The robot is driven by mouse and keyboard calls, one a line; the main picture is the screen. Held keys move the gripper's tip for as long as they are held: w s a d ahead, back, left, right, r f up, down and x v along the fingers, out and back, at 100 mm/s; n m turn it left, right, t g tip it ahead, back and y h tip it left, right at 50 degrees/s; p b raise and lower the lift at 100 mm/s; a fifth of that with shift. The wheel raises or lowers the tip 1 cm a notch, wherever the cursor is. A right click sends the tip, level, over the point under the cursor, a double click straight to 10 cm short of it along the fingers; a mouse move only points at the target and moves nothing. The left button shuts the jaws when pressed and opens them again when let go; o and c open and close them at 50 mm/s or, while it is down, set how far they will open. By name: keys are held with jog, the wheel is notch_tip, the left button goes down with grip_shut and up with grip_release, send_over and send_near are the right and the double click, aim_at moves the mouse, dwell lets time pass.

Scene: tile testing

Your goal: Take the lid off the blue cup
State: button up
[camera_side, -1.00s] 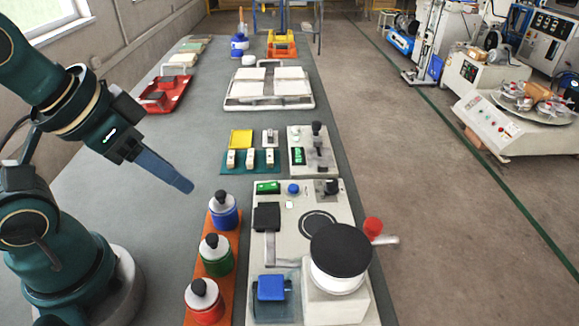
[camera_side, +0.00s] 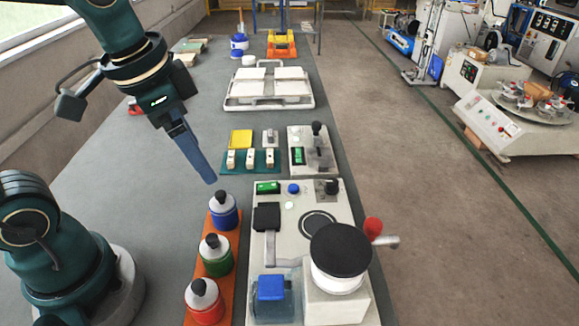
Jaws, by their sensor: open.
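The blue cup (camera_side: 225,217) stands at the far end of an orange tray (camera_side: 232,243). Its white lid (camera_side: 221,201) with a black knob is on it. A green cup (camera_side: 217,258) and a red cup (camera_side: 206,305), each with a white lid and black knob, stand nearer in the same row. My gripper (camera_side: 209,180) points down and to the right, its blue-grey fingers ending just above and left of the blue cup's knob. It is open and appears empty; the gap between the fingers cannot be made out from this side.
A pale machine (camera_side: 297,232) with a round black-topped drum (camera_side: 340,250) and a red-knobbed lever stands right of the tray. Behind the cups are a teal rack (camera_side: 235,169) with small pale blocks and a yellow plate (camera_side: 241,139).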

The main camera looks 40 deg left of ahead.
aim_at(220, 193)
jog(key=w+f+g, duration=0.1)
jog(key=w+f, duration=0.1)
jog(key=f, duration=0.1)
jog(key=w+f+g, duration=0.1)
jog(key=shift+w+a+f+m+g, duration=0.1)
jog(key=shift+a+f+m+g, duration=0.2)
jog(key=shift+a, duration=0.1)
notch_tip(220, 193, down, 2)
jog(key=shift+a+g, duration=0.1)
jog(key=shift+g, duration=0.2)
jog(key=shift+f, duration=2.1)
jog(key=c, duration=1.4)
